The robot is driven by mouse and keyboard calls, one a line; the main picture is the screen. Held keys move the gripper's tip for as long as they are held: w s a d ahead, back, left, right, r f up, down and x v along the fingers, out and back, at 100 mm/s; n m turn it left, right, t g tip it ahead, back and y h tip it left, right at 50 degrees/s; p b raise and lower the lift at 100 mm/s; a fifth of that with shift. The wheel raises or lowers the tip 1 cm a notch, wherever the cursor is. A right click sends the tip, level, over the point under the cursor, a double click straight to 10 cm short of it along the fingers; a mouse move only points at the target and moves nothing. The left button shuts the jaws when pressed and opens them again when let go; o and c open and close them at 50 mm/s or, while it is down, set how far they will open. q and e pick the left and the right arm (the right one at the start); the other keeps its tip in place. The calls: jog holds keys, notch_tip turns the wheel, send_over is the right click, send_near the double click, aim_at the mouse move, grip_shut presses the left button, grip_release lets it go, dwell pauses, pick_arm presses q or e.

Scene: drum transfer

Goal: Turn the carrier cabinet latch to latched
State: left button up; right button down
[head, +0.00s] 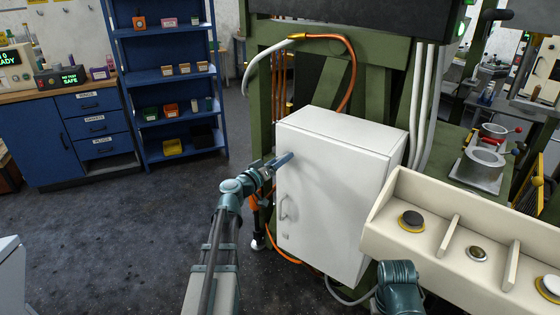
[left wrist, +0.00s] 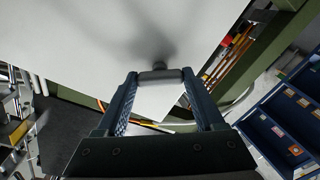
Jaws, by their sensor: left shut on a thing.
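The white carrier cabinet (head: 335,195) has its door shut, facing my left arm. My left gripper (head: 284,160) is at the upper left part of the door. In the left wrist view, my left gripper (left wrist: 160,80) is shut on the latch (left wrist: 160,73), a short grey bar lying crosswise between the two fingertips, with a dark round pivot behind it against the white door. In the head view the fingers hide the latch. Whether it stands at latched cannot be told. My right gripper is not in view; only part of my right arm shows at the bottom.
A small pull handle (head: 284,209) sits lower on the door. A cream tray (head: 490,215) with dividers and small round parts stands close on the right. A green frame (head: 330,70) with orange and white hoses rises behind. Open floor (head: 90,235) lies to the left.

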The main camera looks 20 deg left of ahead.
pick_arm(q)
jog(key=n, duration=1.1)
jog(key=shift+n, duration=0.3)
dwell(0.4)
jog(key=o, duration=1.4)
jog(key=shift+s, duration=0.15)
jog(key=v, duration=1.3)
jog(key=shift+s, duration=0.3)
